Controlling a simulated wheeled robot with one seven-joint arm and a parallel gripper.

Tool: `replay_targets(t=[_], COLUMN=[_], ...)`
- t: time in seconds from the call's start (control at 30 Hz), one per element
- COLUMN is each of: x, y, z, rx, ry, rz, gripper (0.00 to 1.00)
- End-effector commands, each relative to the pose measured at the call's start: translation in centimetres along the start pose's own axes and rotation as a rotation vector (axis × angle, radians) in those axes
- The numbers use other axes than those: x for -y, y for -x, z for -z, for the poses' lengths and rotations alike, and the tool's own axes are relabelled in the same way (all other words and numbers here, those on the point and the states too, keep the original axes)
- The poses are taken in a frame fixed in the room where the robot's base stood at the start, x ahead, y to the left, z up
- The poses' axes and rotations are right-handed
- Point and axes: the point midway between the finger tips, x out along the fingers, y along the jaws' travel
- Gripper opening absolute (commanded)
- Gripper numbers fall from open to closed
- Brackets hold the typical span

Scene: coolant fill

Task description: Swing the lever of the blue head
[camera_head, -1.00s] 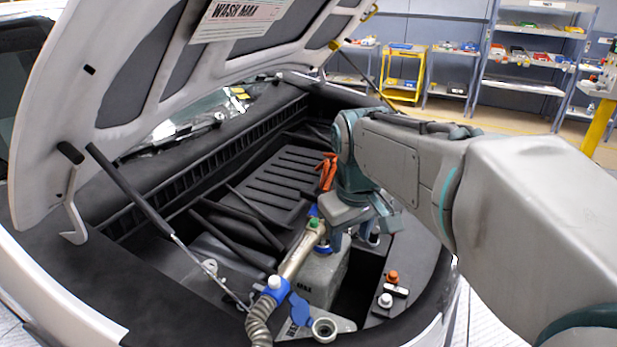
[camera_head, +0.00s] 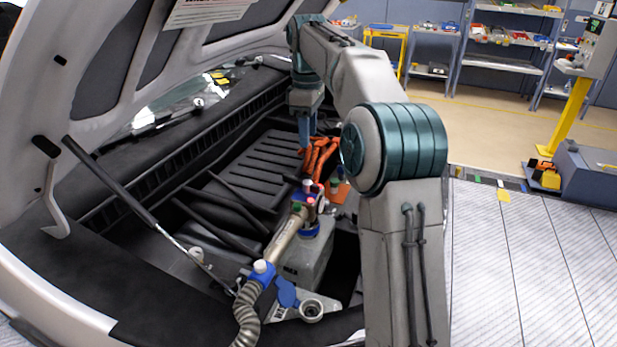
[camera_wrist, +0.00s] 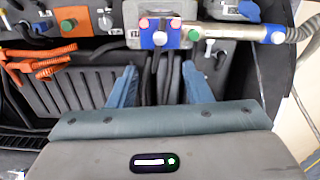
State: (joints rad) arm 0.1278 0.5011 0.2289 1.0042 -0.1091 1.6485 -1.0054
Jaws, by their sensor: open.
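The blue head (camera_head: 310,198) sits at the upper end of a metallic filling pipe, over a grey tank (camera_head: 307,258) in the engine bay. In the wrist view the blue head (camera_wrist: 160,38) has a white front knob and red and green knobs around it. I cannot tell which part is its lever. My gripper (camera_head: 304,140) is beyond and above the head, pointing down. In the wrist view my gripper (camera_wrist: 162,76) shows two blue fingers spread apart with nothing between them. The head lies ahead of the fingertips, apart from them.
Orange cables or clamps (camera_head: 320,155) lie close to my gripper. A ribbed hose (camera_head: 247,325) with a blue collar runs from the pipe's near end. The raised hood (camera_head: 100,100) and its strut (camera_head: 110,180) bound the left. Open floor (camera_head: 530,260) lies right.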

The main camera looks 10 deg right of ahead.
Motion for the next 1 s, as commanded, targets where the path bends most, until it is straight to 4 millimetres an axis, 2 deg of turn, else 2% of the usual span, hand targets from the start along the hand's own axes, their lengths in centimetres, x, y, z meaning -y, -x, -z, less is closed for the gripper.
replay_targets(t=[0.17, 0.6, 0.8, 1.0], x=[0.1, 0.1, 0.1, 0.1], y=[-2.5, -11.0, -12.9, -13.2], z=[-0.1, -0.1, -0.1, -0.1], rx=[0.001, 0.001, 0.0, 0.0], ry=[-0.001, -0.002, -0.002, -0.002], rz=[0.001, 0.001, 0.0, -0.002], gripper=[0.45, 0.45, 0.45, 0.45])
